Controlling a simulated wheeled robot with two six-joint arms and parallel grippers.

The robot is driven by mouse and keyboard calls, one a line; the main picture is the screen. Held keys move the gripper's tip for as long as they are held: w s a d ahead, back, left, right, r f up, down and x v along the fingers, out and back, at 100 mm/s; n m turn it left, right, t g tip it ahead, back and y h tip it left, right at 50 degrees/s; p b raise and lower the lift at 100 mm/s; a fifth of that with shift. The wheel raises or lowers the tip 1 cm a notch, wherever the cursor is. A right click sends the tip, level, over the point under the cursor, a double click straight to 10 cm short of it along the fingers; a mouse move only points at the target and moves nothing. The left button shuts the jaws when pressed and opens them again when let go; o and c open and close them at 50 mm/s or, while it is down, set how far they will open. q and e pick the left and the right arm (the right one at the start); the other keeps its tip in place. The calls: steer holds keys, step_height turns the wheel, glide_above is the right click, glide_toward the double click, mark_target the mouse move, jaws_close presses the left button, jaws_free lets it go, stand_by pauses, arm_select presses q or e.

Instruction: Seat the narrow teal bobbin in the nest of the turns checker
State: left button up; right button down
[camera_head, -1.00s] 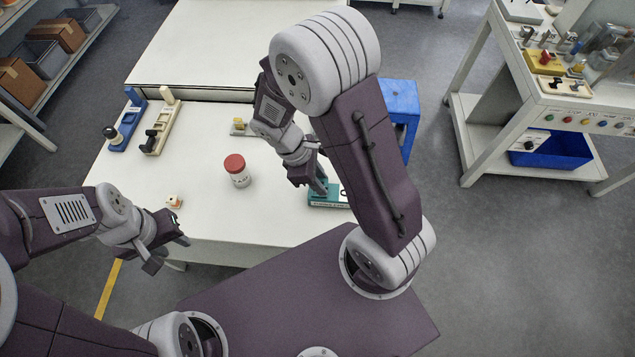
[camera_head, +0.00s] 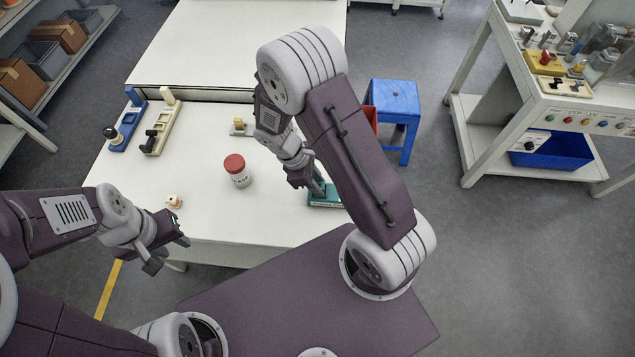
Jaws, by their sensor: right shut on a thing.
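My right gripper (camera_head: 318,187) is at the table's front right, low over the left part of a teal block-like fixture (camera_head: 325,202) with a pale label. The fixture may be the turns checker, but its label is too small to read. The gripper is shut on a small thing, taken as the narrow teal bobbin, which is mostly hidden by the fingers. I cannot tell whether the bobbin touches a nest. My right arm covers the fixture's right end. My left gripper (camera_head: 168,252) is open and empty, off the table's front left edge.
A red-lidded white jar (camera_head: 237,170) stands mid-table. A small white and orange piece (camera_head: 173,202) lies near the front edge. A yellow-topped piece (camera_head: 239,127) is farther back. Blue (camera_head: 128,125) and cream (camera_head: 161,127) fixtures stand back left. A blue stool (camera_head: 395,98) stands right of the table.

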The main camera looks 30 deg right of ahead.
steer(key=shift+s+a+f, duration=0.15)
steer(key=shift+s+f, duration=0.05)
steer(key=shift+f, duration=0.3)
steer(key=c, duration=1.1)
jaws_free()
steer(key=shift+s, duration=0.15)
steer(key=shift+c, duration=0.2)
steer(key=v, duration=0.3)
steer(key=w+v, duration=0.1)
steer(key=shift+r, duration=0.25)
steer(key=p+v, duration=0.1)
steer(key=v, duration=0.7)
steer(key=s+d+m+t+y, duration=0.2)
steer(key=s+m, duration=0.4)
steer(key=m, duration=0.6)
steer(key=shift+s+d+r+t+y, duration=0.25)
steer(key=shift+s+t+y, duration=0.15)
steer(key=shift+t+y, duration=0.45)
